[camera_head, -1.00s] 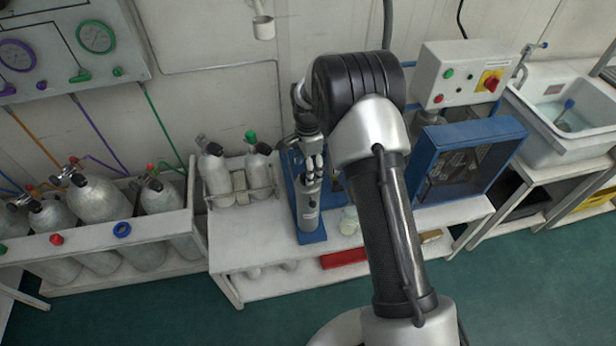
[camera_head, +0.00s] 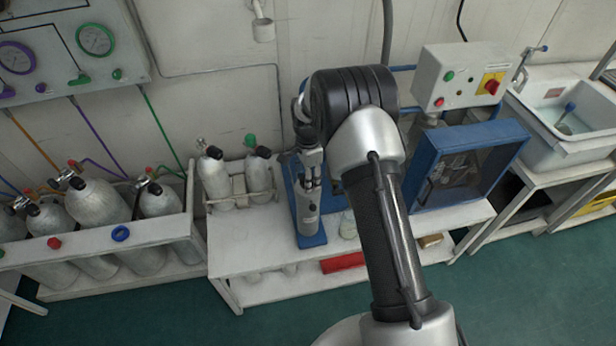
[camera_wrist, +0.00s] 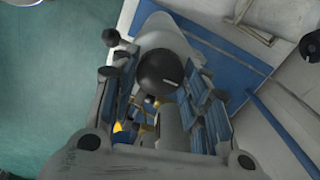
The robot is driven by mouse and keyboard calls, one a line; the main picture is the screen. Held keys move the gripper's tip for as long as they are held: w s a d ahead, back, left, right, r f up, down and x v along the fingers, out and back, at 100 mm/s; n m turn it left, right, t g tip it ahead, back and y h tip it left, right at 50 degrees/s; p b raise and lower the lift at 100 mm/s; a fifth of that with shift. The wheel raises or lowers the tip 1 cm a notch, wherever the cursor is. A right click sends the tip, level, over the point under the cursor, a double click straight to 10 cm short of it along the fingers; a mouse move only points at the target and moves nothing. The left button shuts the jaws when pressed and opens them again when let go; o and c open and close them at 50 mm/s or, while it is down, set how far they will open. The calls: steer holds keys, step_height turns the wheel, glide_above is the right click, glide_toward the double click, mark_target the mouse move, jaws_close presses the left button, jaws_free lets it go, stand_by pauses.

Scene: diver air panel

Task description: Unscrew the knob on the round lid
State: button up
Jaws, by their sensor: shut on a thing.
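A round black knob (camera_wrist: 160,72) with a small light mark shows in the wrist view at the end of a pale grey rounded body (camera_wrist: 168,32). My gripper (camera_wrist: 160,82) has its two fingers on either side of the knob and is shut on it. In the head view my gripper (camera_head: 311,168) points down at the top of a grey cylinder (camera_head: 307,212) that stands upright in a blue stand (camera_head: 312,240). The knob is hidden there by the gripper. I cannot make out the lid's rim.
The stand is on a white bench (camera_head: 235,240). Two small cylinders (camera_head: 216,180) stand to its left, and a glass jar (camera_head: 348,226) is to its right. A blue-framed box (camera_head: 468,165) and a switch box (camera_head: 462,75) are further right.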

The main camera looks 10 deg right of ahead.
steer(key=c, duration=0.4)
